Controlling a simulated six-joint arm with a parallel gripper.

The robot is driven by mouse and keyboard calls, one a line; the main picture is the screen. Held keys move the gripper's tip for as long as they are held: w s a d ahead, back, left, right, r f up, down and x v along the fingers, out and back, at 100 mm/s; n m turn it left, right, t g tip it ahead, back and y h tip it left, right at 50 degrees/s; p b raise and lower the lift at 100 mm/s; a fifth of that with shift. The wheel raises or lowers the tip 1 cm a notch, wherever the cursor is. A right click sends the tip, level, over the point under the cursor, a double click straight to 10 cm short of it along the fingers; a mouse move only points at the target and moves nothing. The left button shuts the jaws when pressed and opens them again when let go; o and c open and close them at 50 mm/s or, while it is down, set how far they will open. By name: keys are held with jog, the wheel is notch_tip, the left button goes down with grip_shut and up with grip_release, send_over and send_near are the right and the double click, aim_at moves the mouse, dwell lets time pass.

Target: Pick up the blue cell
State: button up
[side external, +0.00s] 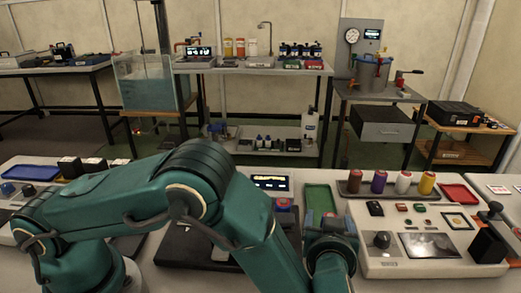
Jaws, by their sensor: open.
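My gripper (329,222) is at the end of the teal arm, over the front of a green tray (320,193). Its jaws are open, and the wrist hides most of them. A small red and blue item (284,206) is just left of the green tray, partly hidden by my arm; I cannot tell if it is the blue cell. A dark rack (343,188) right of my gripper holds a red-brown cell (355,181), a purple cell (379,181), a white cell (403,182) and a yellow cell (427,183). No clearly blue cell shows among them.
A white console (380,264) with a dark screen (430,245) and knobs fills the right front. A red tray (459,193) lies behind it. A lit display (271,182) stands left of the green tray. A blue tray (30,172) is at far left.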

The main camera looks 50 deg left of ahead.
aim_at(329, 213)
jog(key=shift+x, duration=2.4)
jog(key=shift+d+f, duration=0.15)
grip_shut()
